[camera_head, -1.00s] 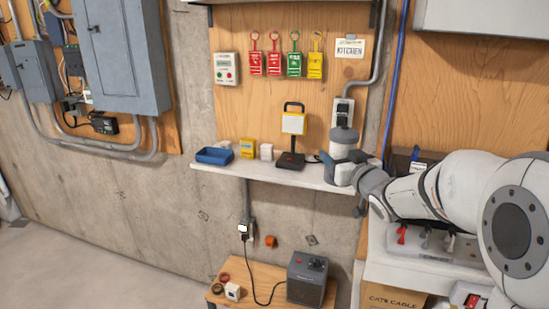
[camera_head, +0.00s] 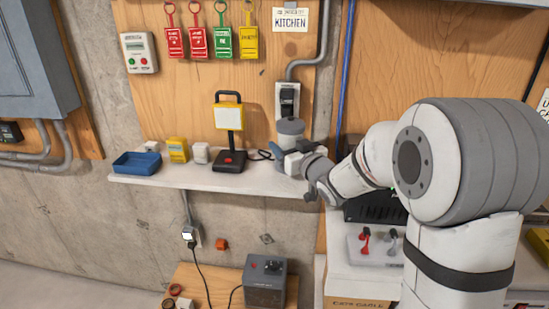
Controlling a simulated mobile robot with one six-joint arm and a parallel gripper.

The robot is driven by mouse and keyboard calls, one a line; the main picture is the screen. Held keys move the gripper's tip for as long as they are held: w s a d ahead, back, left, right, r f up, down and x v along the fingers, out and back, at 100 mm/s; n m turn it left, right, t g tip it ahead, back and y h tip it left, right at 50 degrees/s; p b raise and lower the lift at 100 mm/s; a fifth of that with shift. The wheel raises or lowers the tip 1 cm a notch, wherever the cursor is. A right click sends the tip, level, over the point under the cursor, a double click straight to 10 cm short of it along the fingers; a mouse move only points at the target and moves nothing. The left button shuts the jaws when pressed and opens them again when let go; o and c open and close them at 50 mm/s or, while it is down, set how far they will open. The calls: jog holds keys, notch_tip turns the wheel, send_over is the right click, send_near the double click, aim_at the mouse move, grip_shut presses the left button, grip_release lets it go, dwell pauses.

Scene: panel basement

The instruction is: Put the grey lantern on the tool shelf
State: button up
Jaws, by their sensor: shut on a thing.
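The grey lantern (camera_head: 290,130), a grey cylinder with a paler band, is at the right end of the white wall shelf (camera_head: 205,181), in front of the plywood panel. My gripper (camera_head: 289,160) reaches in from the right and is shut on the lantern's lower part. The lantern looks upright. Its base is partly hidden by my gripper, and I cannot tell whether it rests on the shelf or is held just above it.
On the shelf stand a work lamp (camera_head: 229,128), a white box (camera_head: 200,153), a yellow box (camera_head: 178,150) and a blue tray (camera_head: 137,163). A switch box (camera_head: 288,98) is on the wall behind the lantern. Below, a grey heater-like box (camera_head: 264,281) sits on a wooden table (camera_head: 203,288).

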notch_tip(320, 180, down, 4)
jog(key=shift+f, duration=0.15)
jog(key=shift+s, duration=0.1)
jog(key=o, duration=1.4)
jog(key=b+v, duration=0.2)
jog(key=v, duration=1)
